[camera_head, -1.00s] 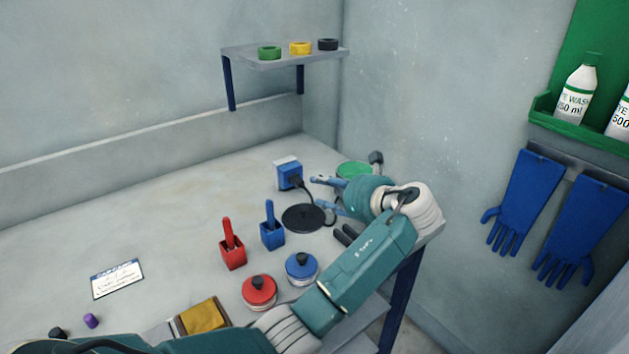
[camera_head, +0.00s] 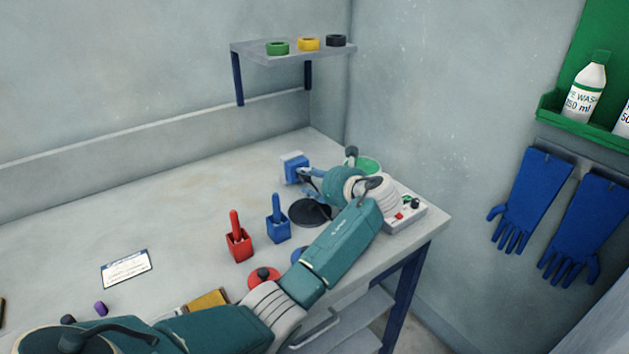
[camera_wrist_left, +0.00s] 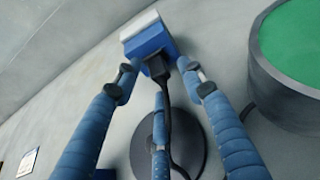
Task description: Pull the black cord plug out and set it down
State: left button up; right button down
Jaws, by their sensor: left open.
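The black cord plug (camera_wrist_left: 155,66) sits in the front of a blue and white socket box (camera_wrist_left: 148,40), and its black cord (camera_wrist_left: 168,120) runs down from it in the left wrist view. The box also shows on the table in the head view (camera_head: 295,167), where my gripper largely hides the plug. My left gripper (camera_wrist_left: 158,74) is open, with two blue fingers on either side of the plug and a third below it. I see no clear grip on the plug. In the head view the left gripper (camera_head: 310,178) is right in front of the box. My right gripper is not in view.
A black disc (camera_head: 308,213) lies under the gripper. A round green-topped container (camera_head: 368,165) and a white box with a red button (camera_head: 408,214) are close on the right. Red (camera_head: 238,246) and blue (camera_head: 278,230) holders stand nearer.

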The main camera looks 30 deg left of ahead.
pick_arm(q)
grip_shut()
grip_release()
jog(key=shift+d+r, duration=0.1)
jog(key=shift+d, duration=0.05)
